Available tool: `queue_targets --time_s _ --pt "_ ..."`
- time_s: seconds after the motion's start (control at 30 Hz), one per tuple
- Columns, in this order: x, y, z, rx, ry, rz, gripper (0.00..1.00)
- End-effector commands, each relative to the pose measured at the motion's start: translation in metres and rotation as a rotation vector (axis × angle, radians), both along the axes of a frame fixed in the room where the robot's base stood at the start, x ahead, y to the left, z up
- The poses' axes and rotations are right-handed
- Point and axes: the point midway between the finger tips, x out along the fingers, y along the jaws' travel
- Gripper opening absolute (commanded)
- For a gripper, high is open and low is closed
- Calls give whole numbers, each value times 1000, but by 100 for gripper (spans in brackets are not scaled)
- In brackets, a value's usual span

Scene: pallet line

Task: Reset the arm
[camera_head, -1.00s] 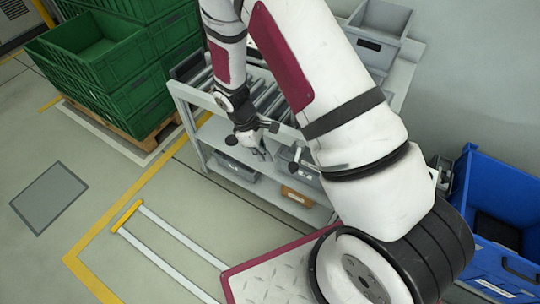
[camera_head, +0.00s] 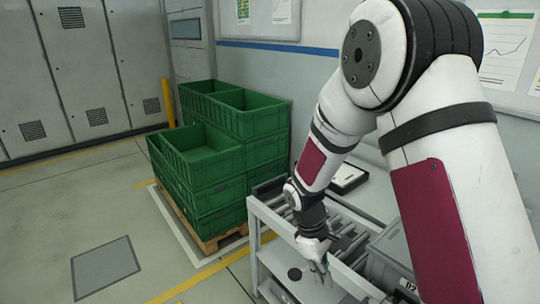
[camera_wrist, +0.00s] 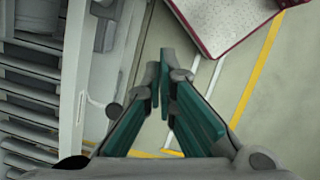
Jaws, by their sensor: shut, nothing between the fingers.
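My arm, white with dark red panels, reaches down from the upper right in the head view. My gripper (camera_head: 322,268) is at its lower end, in front of the near side of a grey roller cart (camera_head: 262,222). In the wrist view my gripper (camera_wrist: 160,88) shows teal fingers with their tips together and nothing between them. It points down past the cart's edge (camera_wrist: 78,75), over open floor.
Green crates (camera_head: 205,160) stand stacked on a wooden pallet (camera_head: 215,238) left of the cart. Grey bins (camera_head: 390,262) sit at the cart's right. Grey cabinets (camera_head: 75,70) line the back left. The floor at left is clear, with yellow lines.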

Motion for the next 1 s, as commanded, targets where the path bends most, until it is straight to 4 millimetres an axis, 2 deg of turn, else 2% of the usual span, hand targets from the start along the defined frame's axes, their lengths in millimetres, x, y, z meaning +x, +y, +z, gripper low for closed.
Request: queue_targets --time_s 0.27,0.5,0.7,1.0 --pt "-10 -12 97 45 -176 -186 0" --pt "-41 -23 175 105 -337 -371 0" --pt "-77 -30 227 170 -465 -522 0" --pt "-140 -35 278 288 -643 -725 0"
